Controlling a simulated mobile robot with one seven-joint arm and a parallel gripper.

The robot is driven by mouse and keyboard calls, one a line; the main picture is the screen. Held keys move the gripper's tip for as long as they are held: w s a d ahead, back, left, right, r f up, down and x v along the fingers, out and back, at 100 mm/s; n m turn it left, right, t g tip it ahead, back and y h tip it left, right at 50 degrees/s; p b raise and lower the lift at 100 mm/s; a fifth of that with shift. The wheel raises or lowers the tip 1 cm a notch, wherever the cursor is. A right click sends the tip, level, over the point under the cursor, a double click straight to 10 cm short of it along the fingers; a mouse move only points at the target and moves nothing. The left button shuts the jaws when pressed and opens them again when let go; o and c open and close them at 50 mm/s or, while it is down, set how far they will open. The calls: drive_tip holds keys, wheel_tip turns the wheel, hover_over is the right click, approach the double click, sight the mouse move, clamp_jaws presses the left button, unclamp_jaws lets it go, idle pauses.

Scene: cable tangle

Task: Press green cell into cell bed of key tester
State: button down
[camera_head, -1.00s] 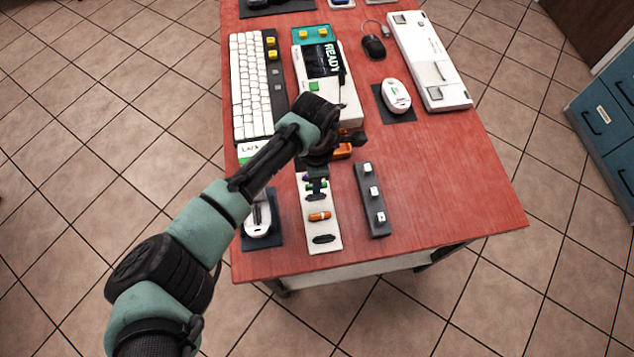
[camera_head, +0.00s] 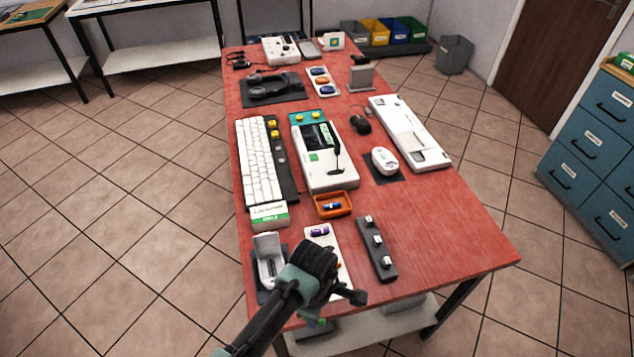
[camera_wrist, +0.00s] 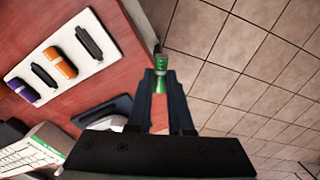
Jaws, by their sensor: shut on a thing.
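The green cell (camera_wrist: 161,67) is between the fingertips of my gripper (camera_wrist: 160,84), which is shut on it. In the wrist view it is beyond the table edge, over the floor. In the head view, my gripper (camera_head: 315,322) hangs low at the table's near end with a small green patch showing. I take the white device with a dark screen, a green square and a raised black lever (camera_head: 325,155) to be the key tester; it stands mid-table, well away from my gripper. I cannot make out its cell bed.
A white cell tray (camera_wrist: 70,55) holds an orange cell (camera_wrist: 60,62) and a purple cell (camera_wrist: 22,90). An orange bin (camera_head: 347,209) sits before the tester. A keyboard (camera_head: 258,165), an open white device (camera_head: 268,262) and a key strip (camera_head: 378,248) stand nearby.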

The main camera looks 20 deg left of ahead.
drive_tip(key=s+d+f+m, duration=0.7)
drive_tip(key=d+m, duration=0.3)
drive_tip(key=m, duration=0.8)
drive_tip(key=shift+s+d+f, duration=0.4)
drive_tip(key=shift+f, duration=0.1)
